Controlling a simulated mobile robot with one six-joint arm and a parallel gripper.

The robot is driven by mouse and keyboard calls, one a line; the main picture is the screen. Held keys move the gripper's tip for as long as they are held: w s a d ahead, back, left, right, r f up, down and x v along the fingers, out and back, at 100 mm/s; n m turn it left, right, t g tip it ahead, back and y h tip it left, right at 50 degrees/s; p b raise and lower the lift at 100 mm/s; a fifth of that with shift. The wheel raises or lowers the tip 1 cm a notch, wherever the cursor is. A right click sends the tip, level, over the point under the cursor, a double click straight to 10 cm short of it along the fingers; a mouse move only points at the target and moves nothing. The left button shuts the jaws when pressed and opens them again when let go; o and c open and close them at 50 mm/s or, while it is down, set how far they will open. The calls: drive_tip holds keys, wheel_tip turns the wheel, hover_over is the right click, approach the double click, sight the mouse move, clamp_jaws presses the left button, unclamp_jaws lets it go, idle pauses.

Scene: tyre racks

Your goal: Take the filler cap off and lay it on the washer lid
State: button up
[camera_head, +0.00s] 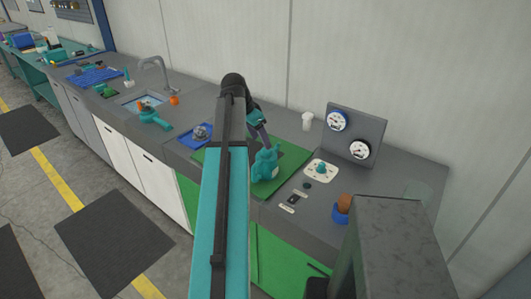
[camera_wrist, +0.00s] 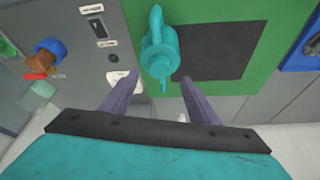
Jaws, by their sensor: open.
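A teal, lumpy fitting with a loop (camera_head: 266,166) stands on the green panel (camera_head: 294,153), which I take to be the washer lid. In the wrist view the fitting (camera_wrist: 160,52) is seen from above, beside a dark square on the green panel (camera_wrist: 258,88). A small teal knob (camera_head: 321,168) on a white plate sits right of the panel; it may be the filler cap. My gripper (camera_wrist: 160,80) is open, its purple fingers pointing toward the fitting. Nothing is held. The fitting lies between the fingers in the picture; I cannot tell the gap in depth.
Two gauges (camera_head: 348,135) on an upright panel and a white cup (camera_head: 307,121) stand behind. An orange-and-blue valve (camera_head: 342,208) is at the front right. A blue tray (camera_head: 197,136) and a sink (camera_head: 143,102) lie to the left.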

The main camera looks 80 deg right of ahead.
sight(264, 150)
drive_tip(key=shift+f, duration=0.25)
drive_tip(key=shift+s+d, duration=0.1)
drive_tip(key=shift+p+x, duration=1.4)
drive_tip(key=shift+x, duration=1.15)
drive_tip(key=shift+c, duration=0.3)
drive_tip(key=c, duration=1.1)
